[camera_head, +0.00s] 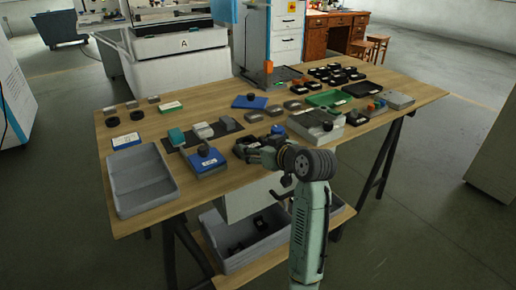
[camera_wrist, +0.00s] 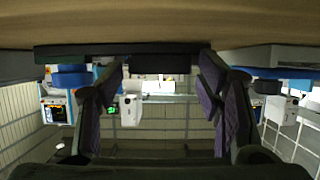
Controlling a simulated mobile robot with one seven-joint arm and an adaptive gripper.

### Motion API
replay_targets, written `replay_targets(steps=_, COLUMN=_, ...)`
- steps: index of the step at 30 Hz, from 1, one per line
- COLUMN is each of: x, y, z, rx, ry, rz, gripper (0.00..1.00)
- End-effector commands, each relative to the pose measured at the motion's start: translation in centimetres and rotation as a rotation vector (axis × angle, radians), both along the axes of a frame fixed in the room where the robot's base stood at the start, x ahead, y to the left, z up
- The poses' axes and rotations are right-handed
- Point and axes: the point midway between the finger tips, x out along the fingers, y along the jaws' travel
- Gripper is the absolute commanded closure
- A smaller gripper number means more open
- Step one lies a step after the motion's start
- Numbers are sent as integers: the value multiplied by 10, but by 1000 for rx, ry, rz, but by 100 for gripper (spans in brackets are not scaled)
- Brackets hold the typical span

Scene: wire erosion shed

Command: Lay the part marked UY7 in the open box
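No marking UY7 can be read in either view, so I cannot tell which part carries it. Several small grey and black parts lie on the table, among them a grey block (camera_head: 203,130) on a dark mat. An open grey box (camera_head: 122,200) with low walls stands at the table's left front; its visible floor looks empty. My gripper (camera_head: 253,151) is low over the table's front middle, right of the blue-and-grey box with a black knob. In the wrist view my gripper (camera_wrist: 162,85) has its fingers wide apart, with a dark block (camera_wrist: 160,64) showing beyond the gap.
A grey box with a black knob (camera_head: 318,122) stands close right of my gripper. The blue-and-grey box (camera_head: 205,163) stands left. A green tray (camera_head: 328,98) and several black trays fill the right back. A grey bin (camera_head: 245,260) sits on the lower shelf. Bare wood (camera_head: 215,110) shows behind the mat.

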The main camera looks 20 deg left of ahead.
Motion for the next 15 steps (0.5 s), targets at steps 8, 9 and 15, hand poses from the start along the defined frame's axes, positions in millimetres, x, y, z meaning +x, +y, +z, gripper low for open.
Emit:
replay_targets(steps=8, x=0, y=0, z=0, rx=0, ry=0, rz=0, gripper=30)
replay_targets(steps=9, x=0, y=0, z=0, rx=0, ry=0, rz=0, gripper=30)
replay_targets(steps=15, x=0, y=0, z=-5, rx=0, ry=-1, rz=0, gripper=30)
